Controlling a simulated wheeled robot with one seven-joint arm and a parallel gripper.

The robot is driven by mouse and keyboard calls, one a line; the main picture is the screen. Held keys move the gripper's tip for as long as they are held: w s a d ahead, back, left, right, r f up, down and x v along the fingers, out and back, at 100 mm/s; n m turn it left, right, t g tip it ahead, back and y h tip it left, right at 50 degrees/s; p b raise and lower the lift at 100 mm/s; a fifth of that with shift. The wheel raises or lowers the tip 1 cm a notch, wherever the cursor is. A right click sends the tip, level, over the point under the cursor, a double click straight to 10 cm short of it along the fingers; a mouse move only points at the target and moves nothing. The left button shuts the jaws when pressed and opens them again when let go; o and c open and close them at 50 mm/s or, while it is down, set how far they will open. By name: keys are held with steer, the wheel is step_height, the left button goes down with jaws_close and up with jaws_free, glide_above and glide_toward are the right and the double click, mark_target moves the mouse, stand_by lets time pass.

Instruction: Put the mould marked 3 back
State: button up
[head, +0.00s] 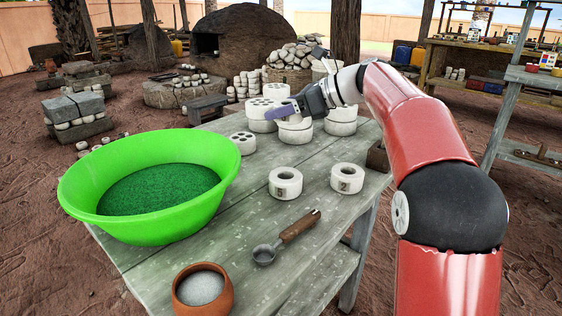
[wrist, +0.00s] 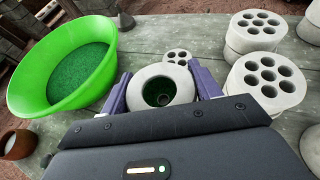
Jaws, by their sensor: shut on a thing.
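My gripper (head: 284,113) is shut on a round white mould (wrist: 160,88) with one central hole, held between its purple fingers in the wrist view (wrist: 162,92). Green shows down in the hole. No number is visible on the held mould, and in the head view I cannot clearly separate it from the white stack behind the fingers. Two similar one-hole moulds stand on the table (head: 232,218): one marked 2 (head: 347,178) and one whose mark looks like 5 (head: 285,183).
A green basin (head: 82,197) of green grains stands left. Stacked many-holed moulds (head: 262,113) stand at the back, with a low one (head: 242,142) beside the basin. A ladle (head: 287,236) and a clay cup (head: 203,287) are in front. The table's right front is mostly clear.

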mark_target(283, 163)
step_height(283, 163, down, 11)
steer(key=b, duration=0.2)
steer(key=shift+f+b, duration=0.1)
steer(key=shift+b, duration=0.2)
steer(key=shift+f, duration=0.15)
steer(key=o, duration=1.1)
steer(key=shift+d+r, duration=0.25)
steer(key=p+v, duration=0.1)
steer(key=v, duration=1)
steer(key=shift+s+d, duration=0.15)
steer(key=shift+d, duration=0.05)
